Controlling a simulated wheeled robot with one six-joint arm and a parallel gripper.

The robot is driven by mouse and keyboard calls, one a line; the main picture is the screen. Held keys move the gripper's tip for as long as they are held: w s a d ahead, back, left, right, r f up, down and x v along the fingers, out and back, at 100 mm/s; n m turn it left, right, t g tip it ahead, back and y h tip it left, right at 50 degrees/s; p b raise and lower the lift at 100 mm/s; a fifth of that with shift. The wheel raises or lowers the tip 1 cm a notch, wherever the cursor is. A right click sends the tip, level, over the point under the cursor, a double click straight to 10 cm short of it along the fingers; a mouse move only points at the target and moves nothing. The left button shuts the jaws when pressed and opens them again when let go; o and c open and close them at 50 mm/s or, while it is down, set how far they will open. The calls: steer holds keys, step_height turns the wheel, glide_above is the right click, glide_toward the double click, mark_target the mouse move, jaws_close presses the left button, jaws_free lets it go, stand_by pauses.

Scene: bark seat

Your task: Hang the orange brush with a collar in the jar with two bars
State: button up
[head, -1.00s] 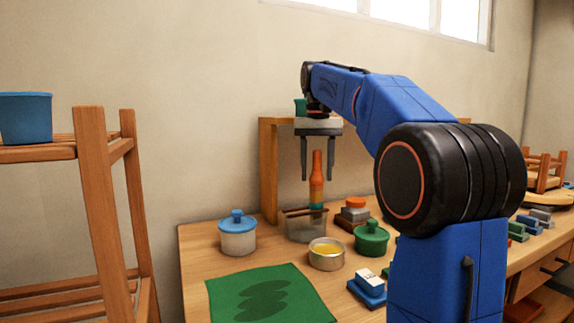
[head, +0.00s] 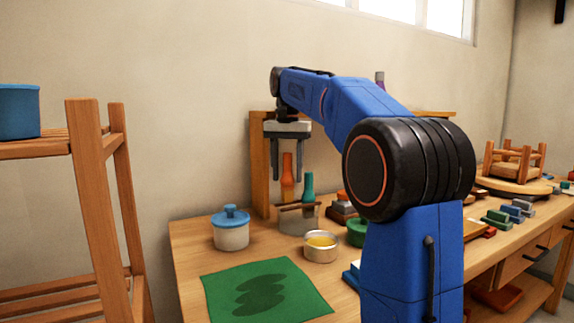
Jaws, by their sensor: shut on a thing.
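The orange brush (head: 287,176) stands upright between the fingers of my gripper (head: 286,174), which is shut on it. Its lower end reaches about the rim of the see-through jar (head: 298,221), over the jar's left part. I cannot tell whether it is inside or just above or behind the rim, and its collar is not clear. A teal brush (head: 308,186) stands upright at the jar's right part, apart from the orange one.
A white pot with a blue lid (head: 231,230) stands left of the jar. A tin with yellow contents (head: 321,246) is in front, and a green pot (head: 356,232) is to the right, partly hidden by my arm. A green mat (head: 225,294) lies at the front left.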

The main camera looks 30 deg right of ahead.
mark_target(287, 189)
steer(key=shift+f, duration=2.95)
steer(key=shift+f, duration=0.35)
steer(key=o, duration=1.6)
steer(key=shift+c, duration=0.2)
steer(key=shift+r, duration=3.45)
